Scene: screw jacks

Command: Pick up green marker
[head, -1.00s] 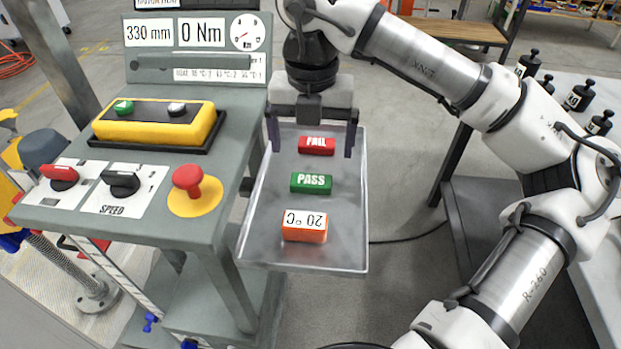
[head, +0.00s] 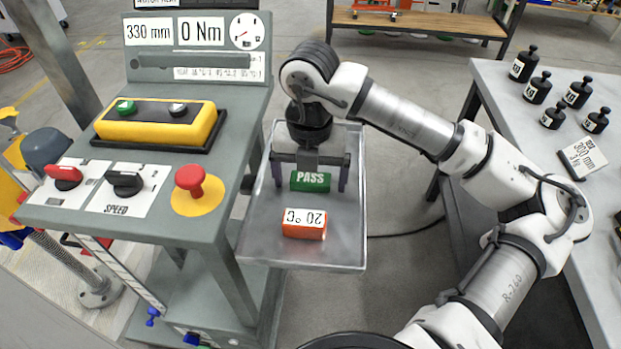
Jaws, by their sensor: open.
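The green marker (head: 311,181), labelled PASS, lies in the metal tray (head: 262,232) in the head view. My gripper (head: 308,186) is over the tray with its jaws open. One finger shows on each side of the green marker, and I see no contact. I cannot tell exactly how high the fingertips are above the tray floor. The orange marker (head: 304,231), labelled 20 °C, lies nearer the front of the tray. The red FAIL marker is hidden behind my gripper.
A grey control stand with a red button (head: 189,188) and a yellow switch box (head: 157,124) stands left of the tray. Several black weights (head: 537,89) and a label block (head: 581,157) are on the table at right. The front part of the tray is clear around the orange marker.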

